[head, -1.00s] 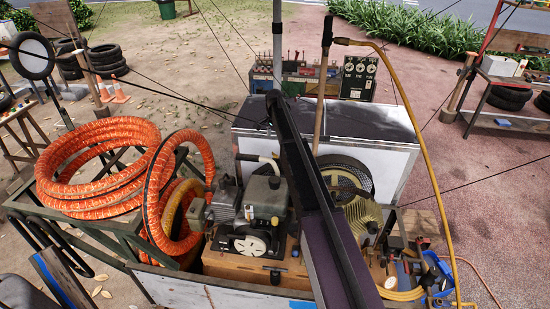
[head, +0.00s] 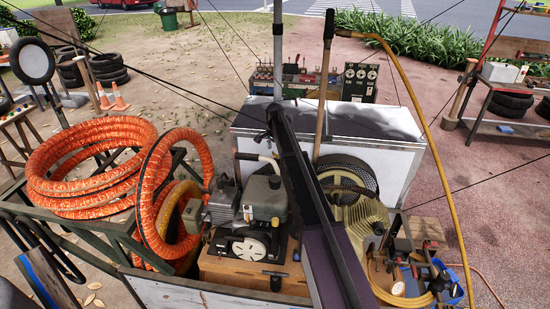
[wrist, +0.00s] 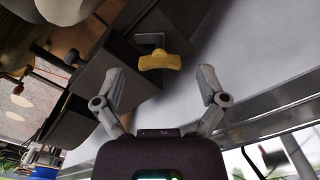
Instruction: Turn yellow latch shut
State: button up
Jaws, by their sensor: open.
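The yellow latch (wrist: 160,62) shows in the wrist view as a small winged handle on a grey mount, beside a pale panel. My gripper (wrist: 160,80) is open, with one finger to the left and one to the right of the latch. The latch lies slightly beyond the fingertips in the picture, and no contact shows. In the head view my dark arm crosses the middle of the cart, and I cannot make out the gripper or the latch for certain.
The compressor engine (head: 262,200) stands left of my arm, with orange hose coils (head: 90,165) further left. A white cabinet (head: 385,165) stands behind. A yellow hose (head: 437,150) arches on the right. In the wrist view a metal rail (wrist: 275,95) runs close to the right finger.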

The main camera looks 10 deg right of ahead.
jog(key=shift+f+b, duration=0.45)
jog(key=shift+f, duration=0.2)
jog(key=c, duration=1.2)
